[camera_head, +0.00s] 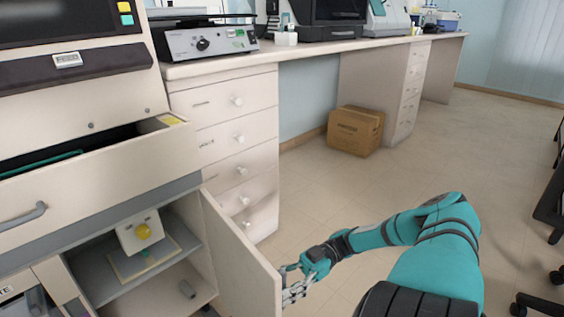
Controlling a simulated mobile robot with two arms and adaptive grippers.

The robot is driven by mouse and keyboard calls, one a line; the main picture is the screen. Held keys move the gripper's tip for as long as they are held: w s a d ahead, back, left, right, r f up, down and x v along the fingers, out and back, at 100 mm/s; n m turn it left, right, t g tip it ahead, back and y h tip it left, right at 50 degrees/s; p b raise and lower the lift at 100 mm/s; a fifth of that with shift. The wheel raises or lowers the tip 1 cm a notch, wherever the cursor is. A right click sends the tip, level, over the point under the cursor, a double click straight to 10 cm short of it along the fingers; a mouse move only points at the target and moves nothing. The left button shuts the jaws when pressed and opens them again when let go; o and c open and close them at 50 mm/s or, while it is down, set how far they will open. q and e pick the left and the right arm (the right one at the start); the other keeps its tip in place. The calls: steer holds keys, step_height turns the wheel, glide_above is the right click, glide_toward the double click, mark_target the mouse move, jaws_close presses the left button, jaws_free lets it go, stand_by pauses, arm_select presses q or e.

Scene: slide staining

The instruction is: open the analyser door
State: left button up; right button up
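The analyser (75,190) is the tall cream cabinet machine on the left. Its lower door (238,262) is swung outward, and the compartment behind it is exposed. My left gripper is out of view.
An open drawer (75,190) juts out above the compartment. A bench with drawers (230,140) stands behind, holding lab devices. A cardboard box (355,130) sits on the floor beneath the bench. Black chair parts (550,205) are at the right edge. The middle floor is clear.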

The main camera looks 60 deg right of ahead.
steer(key=v, duration=1.2)
stand_by(0.5)
